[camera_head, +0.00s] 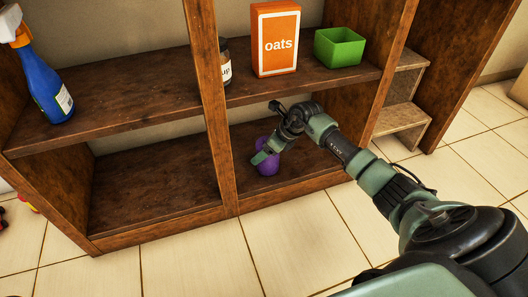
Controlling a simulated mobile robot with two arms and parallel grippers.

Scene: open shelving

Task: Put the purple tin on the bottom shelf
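The purple tin (268,167) is in the lower right compartment of the shelving, low over the bottom shelf (300,165). I cannot tell whether its base touches the board. My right gripper (264,155) reaches in from the right and is at the tin, with a green finger across its near side. The far finger is hidden, so I cannot tell whether the gripper grips the tin or is open around it. My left gripper is not in view.
An orange oats box (275,40), a green open container (339,48) and a partly hidden jar (225,65) stand on the shelf above. A blue spray bottle (43,80) stands at left. An upright divider (213,100) borders the compartment. The lower left compartment (150,185) is empty.

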